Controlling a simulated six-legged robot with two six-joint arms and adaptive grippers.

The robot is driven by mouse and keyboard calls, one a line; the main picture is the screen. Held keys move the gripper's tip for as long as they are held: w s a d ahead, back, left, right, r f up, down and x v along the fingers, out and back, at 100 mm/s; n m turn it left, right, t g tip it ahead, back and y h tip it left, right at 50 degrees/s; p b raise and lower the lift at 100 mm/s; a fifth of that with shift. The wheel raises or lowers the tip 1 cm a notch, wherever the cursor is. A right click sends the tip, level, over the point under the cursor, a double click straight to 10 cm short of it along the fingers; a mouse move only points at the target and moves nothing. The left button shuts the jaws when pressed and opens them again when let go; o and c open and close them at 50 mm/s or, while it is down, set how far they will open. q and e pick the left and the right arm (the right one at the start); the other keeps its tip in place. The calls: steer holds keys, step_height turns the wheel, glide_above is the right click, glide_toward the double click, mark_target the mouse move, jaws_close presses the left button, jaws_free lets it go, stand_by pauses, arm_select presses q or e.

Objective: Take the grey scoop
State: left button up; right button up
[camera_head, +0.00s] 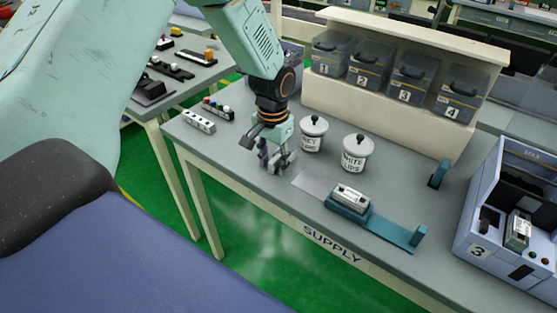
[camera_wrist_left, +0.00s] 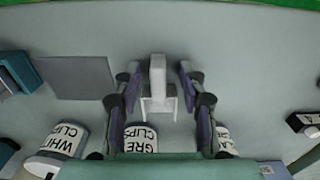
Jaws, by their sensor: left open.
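A pale grey object with an upright handle, which looks like the grey scoop (camera_wrist_left: 158,78), is on the supply table between my left fingers in the wrist view. My left gripper (camera_head: 277,164) hangs low over the table, fingers pointing down. In the wrist view its fingers (camera_wrist_left: 156,95) are open, one on each side of the scoop, with gaps between. In the head view the gripper mostly hides the scoop. A jar with a grey clips label (camera_head: 311,137) stands just to the right of the gripper; the label also shows in the wrist view (camera_wrist_left: 140,138). My right gripper is not in view.
A white clips jar (camera_head: 354,156) stands further right. A teal fixture (camera_head: 395,232) holding a small device (camera_head: 350,195) is near the front edge. Numbered bins (camera_head: 370,64) stand behind, and a blue station (camera_head: 490,215) is at right.

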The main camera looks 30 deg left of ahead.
arm_select(q)
steer(key=shift+a, duration=0.15)
steer(key=shift+c, duration=0.8)
steer(key=shift+d+r, duration=0.1)
steer(key=shift+d, duration=0.3)
steer(key=c, duration=0.5)
steer(key=shift+a, duration=0.3)
jaws_close()
steer(key=shift+d, duration=0.2)
